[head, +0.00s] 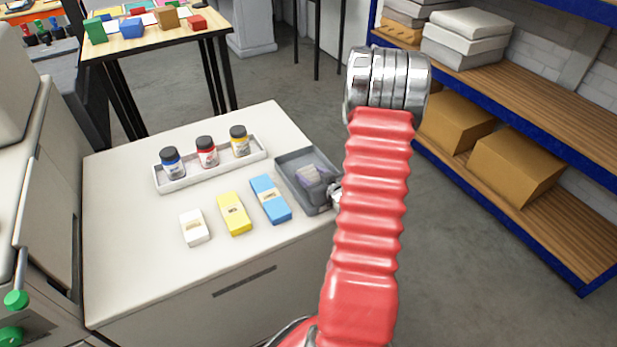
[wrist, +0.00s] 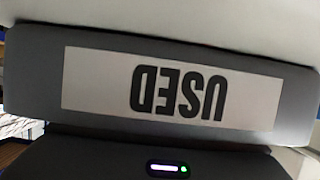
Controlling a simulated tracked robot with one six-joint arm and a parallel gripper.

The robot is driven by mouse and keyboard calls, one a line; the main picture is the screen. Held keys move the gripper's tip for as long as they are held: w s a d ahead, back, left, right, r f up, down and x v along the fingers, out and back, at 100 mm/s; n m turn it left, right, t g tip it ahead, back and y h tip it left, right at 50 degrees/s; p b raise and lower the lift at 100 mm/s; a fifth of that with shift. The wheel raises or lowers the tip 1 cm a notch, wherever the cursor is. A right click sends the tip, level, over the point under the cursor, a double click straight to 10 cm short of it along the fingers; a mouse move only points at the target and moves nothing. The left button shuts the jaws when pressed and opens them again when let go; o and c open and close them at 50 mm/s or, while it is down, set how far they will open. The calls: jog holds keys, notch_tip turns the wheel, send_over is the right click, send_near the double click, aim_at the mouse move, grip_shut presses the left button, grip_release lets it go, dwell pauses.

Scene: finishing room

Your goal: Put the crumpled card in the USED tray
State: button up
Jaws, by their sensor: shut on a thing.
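The grey USED tray (head: 285,161) is at the right end of the white cabinet top. In the wrist view its wall (wrist: 40,85) fills the middle, with the USED label upside down. My gripper (head: 327,187) is at the tray's right side, low over its inside and partly hidden by my arm. It is shut on a small lilac-grey crumpled piece (head: 309,175), which looks like the crumpled card. The piece shows within the tray's outline; I cannot tell if it touches the tray floor. The fingertips are not clear in the wrist view.
A white rack (head: 176,183) holds blue, red and yellow jars. White (head: 194,235), yellow (head: 235,222) and blue (head: 270,210) blocks lie in front of it. Blue-framed shelves (head: 500,100) with boxes stand right. A table (head: 150,42) with coloured blocks is behind. The cabinet's front left top is clear.

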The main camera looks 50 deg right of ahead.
jog(key=shift+s+f, duration=0.15)
jog(key=shift+f, duration=0.35)
jog(key=o, duration=0.9)
jog(key=shift+a+f, duration=0.1)
jog(key=shift+a, duration=0.05)
jog(key=shift+o, duration=0.6)
jog(key=shift+a, duration=0.25)
jog(key=shift+r, duration=0.25)
jog(key=v, duration=0.8)
jog(key=r+v, duration=0.1)
jog(key=v, duration=0.3)
jog(key=shift+d, duration=0.4)
